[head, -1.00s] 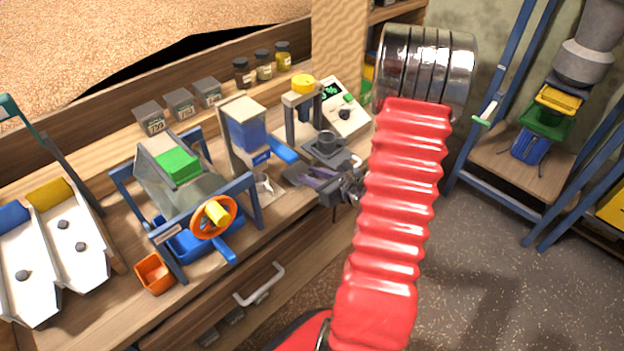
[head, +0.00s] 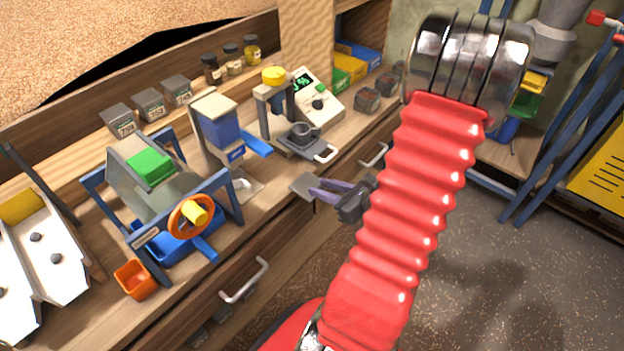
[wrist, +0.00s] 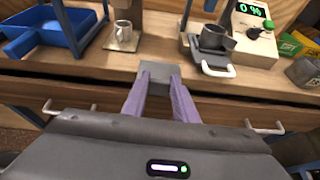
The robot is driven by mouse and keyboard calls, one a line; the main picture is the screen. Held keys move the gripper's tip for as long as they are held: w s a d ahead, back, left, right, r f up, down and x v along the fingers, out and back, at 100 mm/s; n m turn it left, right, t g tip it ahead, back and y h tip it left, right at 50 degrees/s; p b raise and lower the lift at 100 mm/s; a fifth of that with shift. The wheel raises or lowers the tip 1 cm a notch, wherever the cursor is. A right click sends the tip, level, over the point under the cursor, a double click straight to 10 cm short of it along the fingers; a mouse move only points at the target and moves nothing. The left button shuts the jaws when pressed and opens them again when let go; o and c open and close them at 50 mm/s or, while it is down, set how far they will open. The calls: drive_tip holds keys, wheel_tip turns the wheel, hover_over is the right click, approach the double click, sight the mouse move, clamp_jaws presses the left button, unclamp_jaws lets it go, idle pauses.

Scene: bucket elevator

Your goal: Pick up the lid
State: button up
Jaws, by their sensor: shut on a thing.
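The lid (head: 304,186) is a small flat grey square plate. My gripper (head: 316,190) is shut on it, with the two purple fingers pinching its near edge. The lid is held out in front of the bench's front edge, clear of the things on the bench. In the wrist view the lid (wrist: 161,75) sits between the tips of my gripper (wrist: 160,86), overlapping the bench edge in the picture. Its underside is hidden.
A press with a grey cup (head: 301,133) and a meter (head: 318,100) stand behind the lid. A hand-wheel machine (head: 190,217) and an orange bin (head: 135,279) are left. Small grey tins (head: 367,101) stand right. A drawer handle (head: 243,281) juts from the bench front.

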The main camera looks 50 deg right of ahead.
drive_tip(key=shift+s, duration=2.35)
drive_tip(key=shift+w+a, duration=0.1)
